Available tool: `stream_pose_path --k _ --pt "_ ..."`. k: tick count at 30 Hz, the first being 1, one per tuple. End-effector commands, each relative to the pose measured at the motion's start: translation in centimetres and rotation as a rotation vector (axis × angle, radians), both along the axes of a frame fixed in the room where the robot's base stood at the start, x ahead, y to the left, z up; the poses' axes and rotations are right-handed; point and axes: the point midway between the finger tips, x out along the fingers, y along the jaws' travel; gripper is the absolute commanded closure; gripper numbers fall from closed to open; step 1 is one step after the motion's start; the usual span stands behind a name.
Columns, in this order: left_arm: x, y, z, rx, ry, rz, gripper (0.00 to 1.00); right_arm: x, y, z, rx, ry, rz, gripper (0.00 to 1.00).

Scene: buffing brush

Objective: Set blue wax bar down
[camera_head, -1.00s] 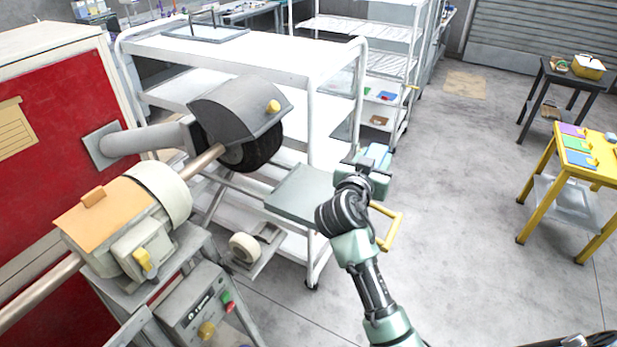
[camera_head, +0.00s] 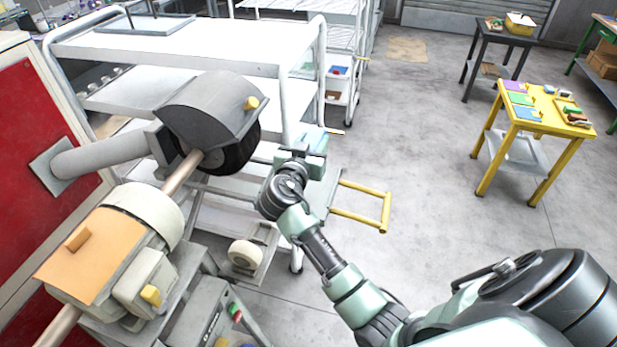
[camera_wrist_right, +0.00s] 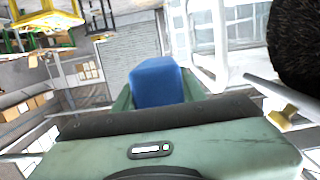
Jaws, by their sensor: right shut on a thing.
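The blue wax bar (camera_wrist_right: 158,82) stands up between the fingers of my right gripper in the right wrist view. My right gripper (camera_head: 308,145) is shut on it and holds it in the air beside the buffing wheel (camera_head: 238,150). The yellow table (camera_head: 548,122) stands at the right, well away from the gripper. It carries a purple, a green and a blue pad (camera_head: 528,113) and a tray with small items (camera_head: 573,113). My left gripper is not in view.
The buffing machine's orange-topped motor (camera_head: 95,255) and guard (camera_head: 205,105) fill the left. A white cart (camera_head: 190,55) stands behind them. A yellow handle bar (camera_head: 362,205) sticks out near my right arm. Open grey floor lies between there and the yellow table.

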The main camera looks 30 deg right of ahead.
Motion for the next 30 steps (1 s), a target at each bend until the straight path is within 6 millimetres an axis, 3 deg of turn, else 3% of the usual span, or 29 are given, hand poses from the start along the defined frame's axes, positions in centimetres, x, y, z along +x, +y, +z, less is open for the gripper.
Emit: stream_pose_path --k 3,7,16,22,30 --pt "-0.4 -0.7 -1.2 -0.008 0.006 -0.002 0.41 0.0 0.0 -3.8 -0.003 0.002 0.002 1.0" --pt "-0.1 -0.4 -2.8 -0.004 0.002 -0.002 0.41 0.1 0.0 -6.6 -0.003 -0.001 0.002 1.0" --pt "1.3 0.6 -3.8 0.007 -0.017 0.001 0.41 0.1 0.0 -8.9 -0.001 -0.002 0.002 1.0" --pt "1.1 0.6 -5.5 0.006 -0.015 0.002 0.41 0.1 0.0 -12.0 -0.003 -0.001 0.002 1.0" --pt "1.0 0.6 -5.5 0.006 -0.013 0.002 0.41 0.1 0.0 -12.2 -0.001 -0.004 0.002 1.0"
